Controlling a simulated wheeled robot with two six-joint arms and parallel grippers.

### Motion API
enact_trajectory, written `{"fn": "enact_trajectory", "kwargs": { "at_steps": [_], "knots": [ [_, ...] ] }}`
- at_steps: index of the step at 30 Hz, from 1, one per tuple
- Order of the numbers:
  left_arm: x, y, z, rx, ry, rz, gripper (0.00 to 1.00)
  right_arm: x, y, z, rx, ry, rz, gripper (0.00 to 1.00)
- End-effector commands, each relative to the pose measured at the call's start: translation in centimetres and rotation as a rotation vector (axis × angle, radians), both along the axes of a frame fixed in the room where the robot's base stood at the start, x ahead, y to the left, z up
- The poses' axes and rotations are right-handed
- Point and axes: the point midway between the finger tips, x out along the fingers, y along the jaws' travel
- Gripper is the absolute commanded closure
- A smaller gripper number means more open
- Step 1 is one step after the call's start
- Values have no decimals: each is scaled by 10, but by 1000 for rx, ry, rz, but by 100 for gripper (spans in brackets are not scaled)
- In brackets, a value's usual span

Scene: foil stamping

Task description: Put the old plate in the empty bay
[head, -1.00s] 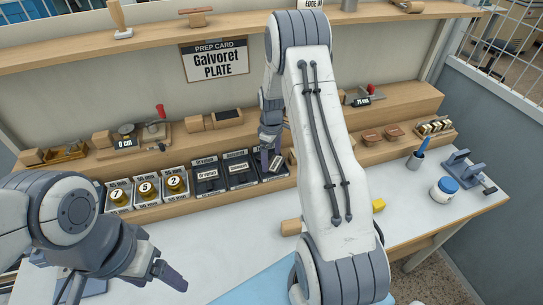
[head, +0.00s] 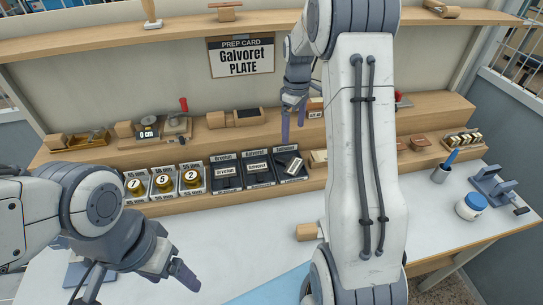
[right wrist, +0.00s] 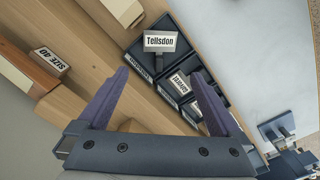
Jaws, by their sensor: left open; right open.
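Three dark bays stand in a row at the front of the wooden step. The left bay (head: 226,184) and the middle Galvoret bay (head: 258,180) each hold a labelled plate. In the right bay, labelled Tellsdon (head: 285,152), a plate (head: 294,165) sits askew; it reads Tellsdon in the right wrist view (right wrist: 160,42). My right gripper (head: 293,122) is open and empty above and behind this bay, its fingers apart in the right wrist view (right wrist: 160,75). My left gripper (head: 183,275) is open over the front left of the table, away from the bays.
Several numbered brass pieces in trays (head: 162,183) stand left of the bays. A prep card (head: 241,57) reading Galvoret PLATE hangs behind. A wooden block (head: 307,232) lies in front, beside my right arm. A blue-lidded jar (head: 471,206) and blue clamp (head: 495,185) stand at right.

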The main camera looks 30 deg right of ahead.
Motion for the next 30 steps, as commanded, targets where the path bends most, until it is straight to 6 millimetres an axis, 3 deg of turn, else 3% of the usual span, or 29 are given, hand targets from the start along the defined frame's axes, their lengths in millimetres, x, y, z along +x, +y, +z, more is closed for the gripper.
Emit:
{"fn": "enact_trajectory", "kwargs": {
  "at_steps": [2,5,8,9,11,12,15,18,21,24,30],
  "knots": [
    [0,0,0,0,0,0,23,0,2,1,1,-1,1,0],
    [0,0,0,0,0,0,23,-1,24,9,2,-6,12,0],
    [0,0,0,0,0,0,23,-13,83,24,9,-15,33,0],
    [0,0,0,0,0,0,23,-24,114,32,14,-20,44,0],
    [0,0,0,0,0,0,23,-49,162,42,22,-24,58,0],
    [0,0,0,0,0,0,23,-71,192,48,30,-27,68,0],
    [0,0,0,0,0,0,23,-133,251,56,49,-28,86,0],
    [0,0,0,0,0,0,23,-195,283,56,67,-25,100,0],
    [0,0,0,0,0,0,23,-243,296,52,80,-17,107,0],
    [0,0,0,0,0,0,23,-273,298,48,86,-11,109,0],
    [0,0,0,0,0,0,23,-290,297,44,90,-4,104,0]
  ]
}}
